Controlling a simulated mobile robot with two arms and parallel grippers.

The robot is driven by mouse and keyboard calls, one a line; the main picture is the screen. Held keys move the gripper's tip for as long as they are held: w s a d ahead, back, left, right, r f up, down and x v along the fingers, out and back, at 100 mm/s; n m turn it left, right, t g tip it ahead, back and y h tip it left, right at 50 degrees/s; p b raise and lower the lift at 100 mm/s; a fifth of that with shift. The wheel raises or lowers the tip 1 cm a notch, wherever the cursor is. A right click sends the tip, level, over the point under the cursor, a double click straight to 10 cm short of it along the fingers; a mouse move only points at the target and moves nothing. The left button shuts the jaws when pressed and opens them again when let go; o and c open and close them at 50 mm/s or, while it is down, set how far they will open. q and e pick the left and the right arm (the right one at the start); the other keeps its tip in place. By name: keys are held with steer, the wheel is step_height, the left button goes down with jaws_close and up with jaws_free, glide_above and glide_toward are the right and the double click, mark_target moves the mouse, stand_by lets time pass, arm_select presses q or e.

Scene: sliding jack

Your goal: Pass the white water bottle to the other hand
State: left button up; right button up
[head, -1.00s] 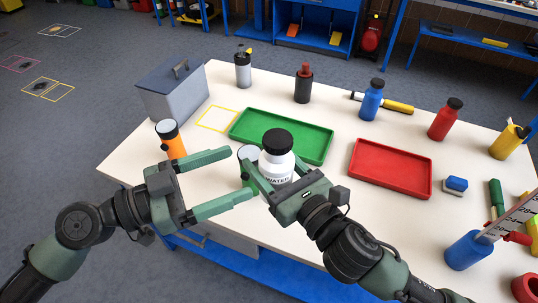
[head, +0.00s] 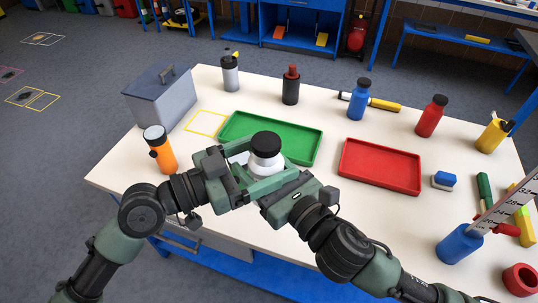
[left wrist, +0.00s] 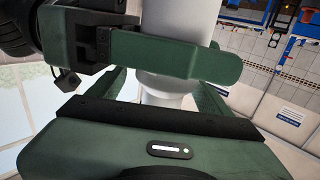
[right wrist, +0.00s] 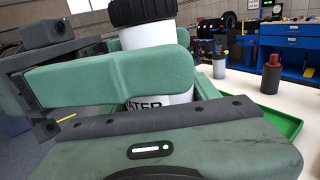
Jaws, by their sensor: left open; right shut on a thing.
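The white water bottle (head: 266,162) with its black cap is held upright above the front part of the table. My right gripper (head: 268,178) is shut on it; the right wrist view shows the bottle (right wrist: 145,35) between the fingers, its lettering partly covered. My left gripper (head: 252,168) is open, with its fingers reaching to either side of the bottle. In the left wrist view the white bottle (left wrist: 185,22) stands behind one green finger. The bottle's lower part is mostly hidden by both grippers in the head view.
A green tray (head: 232,127) lies just behind the bottle and a red tray (head: 380,166) to its right. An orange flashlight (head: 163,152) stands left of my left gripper. A grey box (head: 160,98) and several bottles stand farther back.

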arm_select(q)
steer(key=c, duration=1.7)
arm_select(e)
steer(key=shift+r, duration=0.1)
arm_select(q)
steer(key=shift+s+f, duration=0.1)
jaws_close()
arm_select(e)
steer(key=shift+r, duration=0.1)
steer(key=o, duration=1.6)
steer(key=shift+o, duration=0.2)
steer(key=shift+d, duration=0.1)
